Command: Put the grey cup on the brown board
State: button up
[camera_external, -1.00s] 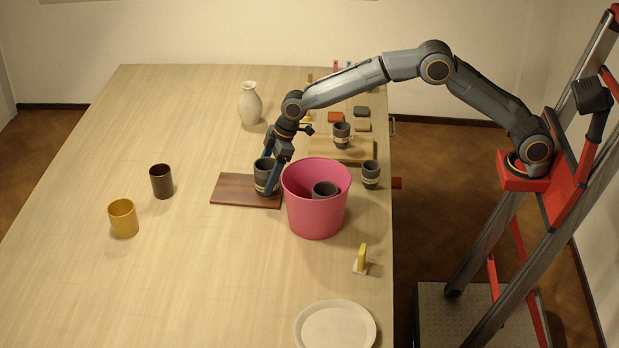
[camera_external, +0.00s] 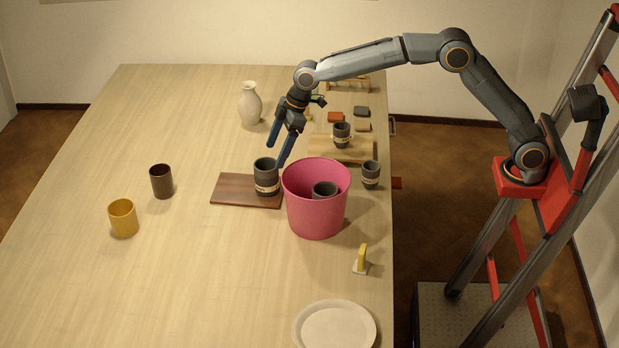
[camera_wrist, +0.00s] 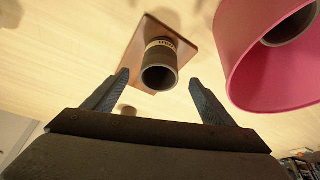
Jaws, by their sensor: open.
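A grey cup (camera_external: 265,177) with a pale band stands upright on the right part of the brown board (camera_external: 232,190). The wrist view shows the cup (camera_wrist: 160,66) on the board (camera_wrist: 190,42), ahead of my fingers and between their lines. My gripper (camera_external: 276,149) is open and empty, above and just behind the cup, apart from it. Its two blue fingers (camera_wrist: 158,92) show spread in the wrist view. Other grey cups stand on a light wooden board (camera_external: 360,152), on the table (camera_external: 371,175) and inside the pink bucket (camera_external: 324,190).
The pink bucket (camera_external: 315,218) stands close to the right of the brown board. A yellow cup (camera_external: 123,218), a dark brown cup (camera_external: 161,181) and a white vase (camera_external: 250,104) are to the left. A white plate (camera_external: 335,328) lies in front. The table's left side is mostly clear.

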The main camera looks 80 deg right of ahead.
jog(key=shift+v, duration=1.15)
